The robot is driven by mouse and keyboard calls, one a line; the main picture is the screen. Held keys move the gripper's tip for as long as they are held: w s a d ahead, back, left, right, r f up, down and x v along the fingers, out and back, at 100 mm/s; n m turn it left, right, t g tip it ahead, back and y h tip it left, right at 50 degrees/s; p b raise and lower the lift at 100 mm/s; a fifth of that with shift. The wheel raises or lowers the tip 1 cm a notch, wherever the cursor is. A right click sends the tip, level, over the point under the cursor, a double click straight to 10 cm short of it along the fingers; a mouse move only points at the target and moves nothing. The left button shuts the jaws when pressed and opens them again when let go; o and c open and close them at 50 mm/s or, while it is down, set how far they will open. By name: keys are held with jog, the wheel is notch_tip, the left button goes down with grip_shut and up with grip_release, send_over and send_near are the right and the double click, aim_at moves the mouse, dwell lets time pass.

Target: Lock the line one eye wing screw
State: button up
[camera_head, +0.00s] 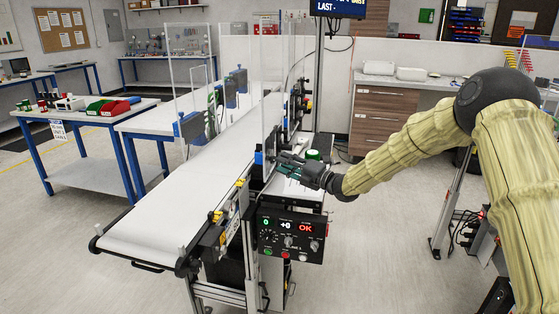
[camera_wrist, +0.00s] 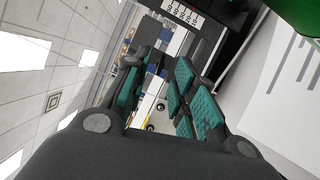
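My gripper (camera_head: 283,163) is at the right side of the near belt conveyor (camera_head: 175,205), beside a clear upright panel (camera_head: 271,90) and above the control box. Its teal-padded fingers stand apart in the wrist view (camera_wrist: 156,85), with background showing between them and nothing clearly held. A small blue device (camera_head: 258,158) is at the belt's edge, just left of the fingertips; I cannot tell whether it is the line one eye. I cannot make out the wing screw in either view; the fingers and panel may hide it.
A green round object (camera_head: 313,155) stands close to my wrist. A dark housing (camera_wrist: 210,12) and a white surface (camera_wrist: 275,90) lie close right of the fingers. A drawer cabinet (camera_head: 383,118) stands behind.

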aim_at(272, 159)
jog(key=shift+x, duration=1.35)
grip_shut()
